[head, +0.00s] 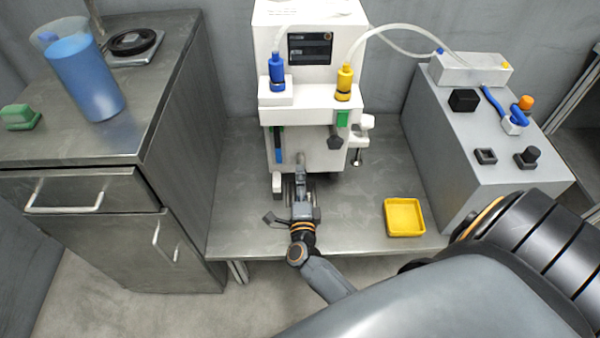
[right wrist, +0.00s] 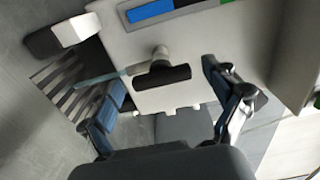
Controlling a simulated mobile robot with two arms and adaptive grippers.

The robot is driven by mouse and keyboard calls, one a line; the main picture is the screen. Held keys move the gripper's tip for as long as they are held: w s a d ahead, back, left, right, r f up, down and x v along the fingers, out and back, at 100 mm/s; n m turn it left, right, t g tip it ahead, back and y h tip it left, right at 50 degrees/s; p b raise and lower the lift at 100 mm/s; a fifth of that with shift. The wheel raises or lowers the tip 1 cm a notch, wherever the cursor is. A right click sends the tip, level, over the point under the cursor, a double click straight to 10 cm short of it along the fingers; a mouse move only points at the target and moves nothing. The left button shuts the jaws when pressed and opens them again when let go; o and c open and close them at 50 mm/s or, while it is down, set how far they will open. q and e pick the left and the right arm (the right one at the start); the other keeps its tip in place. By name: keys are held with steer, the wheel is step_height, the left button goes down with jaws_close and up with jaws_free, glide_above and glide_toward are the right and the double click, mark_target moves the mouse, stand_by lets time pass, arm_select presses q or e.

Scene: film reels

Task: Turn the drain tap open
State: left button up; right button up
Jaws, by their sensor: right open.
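The drain tap (right wrist: 162,76) has a black bar handle on a short pale stem, low on the front of the white machine (head: 310,85). In the right wrist view, a thin spout runs left from it over a slatted grate (right wrist: 68,72). My right gripper (head: 300,192) is at the lower front of the machine. In the right wrist view its fingers (right wrist: 164,78) are spread, one on each side of the handle, with visible gaps to it. I cannot clearly make out the tap handle behind the gripper in the head view. My left gripper is not in view.
A yellow tray (head: 404,231) lies on the bench, right of my right gripper. A grey box (head: 480,140) with fittings stands at the right. A cabinet (head: 90,140) at the left holds a blue-filled beaker (head: 85,80). The machine carries blue and yellow bottle-like fittings.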

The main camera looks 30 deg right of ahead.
steer(key=v, duration=1.2)
steer(key=shift+w, duration=0.15)
